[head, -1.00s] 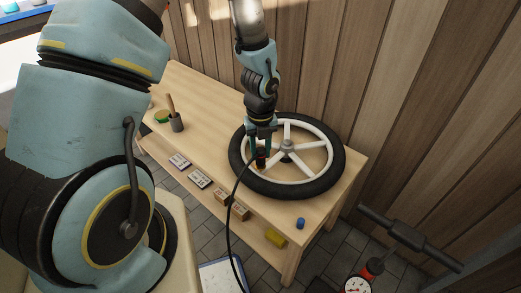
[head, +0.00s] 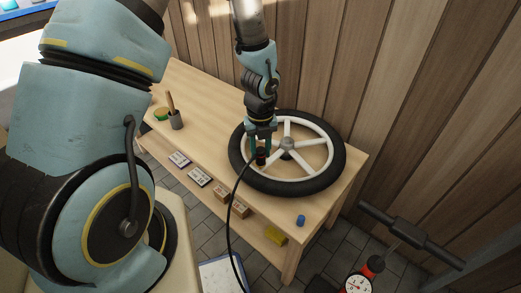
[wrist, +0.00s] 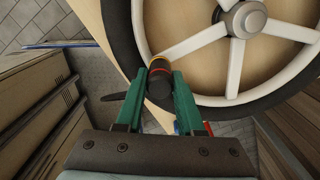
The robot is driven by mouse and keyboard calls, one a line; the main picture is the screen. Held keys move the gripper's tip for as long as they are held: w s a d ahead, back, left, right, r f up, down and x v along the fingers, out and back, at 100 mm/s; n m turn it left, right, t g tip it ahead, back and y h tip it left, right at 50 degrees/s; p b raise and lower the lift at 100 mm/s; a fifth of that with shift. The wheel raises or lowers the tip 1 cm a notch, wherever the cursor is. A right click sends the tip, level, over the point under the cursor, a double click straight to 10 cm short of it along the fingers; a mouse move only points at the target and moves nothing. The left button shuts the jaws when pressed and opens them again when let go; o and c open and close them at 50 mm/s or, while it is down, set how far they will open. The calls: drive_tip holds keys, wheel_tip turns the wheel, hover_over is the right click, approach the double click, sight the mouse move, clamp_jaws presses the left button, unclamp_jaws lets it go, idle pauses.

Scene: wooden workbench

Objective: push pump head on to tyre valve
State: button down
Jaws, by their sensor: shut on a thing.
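The wheel with its black tyre (head: 330,176) and white spokes lies flat on the right end of the bench. My gripper (head: 261,148) is over the near-left part of the wheel, inside the tyre ring. It is shut on the dark pump head (wrist: 159,86), which has red and yellow bands and sits between the green fingers in the wrist view. The black hose (head: 229,215) runs from the pump head down past the bench front. In the wrist view the pump head is beside the tyre's inner edge and a white spoke. The tyre valve cannot be made out.
The wooden bench (head: 205,100) stands by a plank wall. A small blue cap (head: 300,221) lies near its front right corner. Boxes and a yellow item (head: 275,236) are on the lower shelf. The pump gauge (head: 358,283) is at lower right.

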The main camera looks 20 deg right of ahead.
sight(261, 149)
drive_tip(key=c, duration=0.8)
unclamp_jaws()
wheel_tip(261, 149, up, 11)
drive_tip(key=p, duration=1)
drive_tip(key=w+a+r+n+t, duration=0.1)
drive_tip(key=w+a+r+n, duration=0.4)
drive_tip(key=a+r+n, duration=0.9)
drive_tip(key=s+a+r+n, duration=0.1)
drive_tip(key=a+r+n, duration=0.1)
drive_tip(key=n, duration=0.5)
drive_tip(key=s+a+r+n, duration=0.1)
drive_tip(key=a+r+n, duration=0.1)
drive_tip(key=a+n, duration=0.3)
drive_tip(key=s+a+r+n, duration=0.2)
drive_tip(key=a+n, duration=0.2)
drive_tip(key=n, duration=0.6)
drive_tip(key=shift+a+t, duration=0.2)
drive_tip(key=shift+t, duration=0.1)
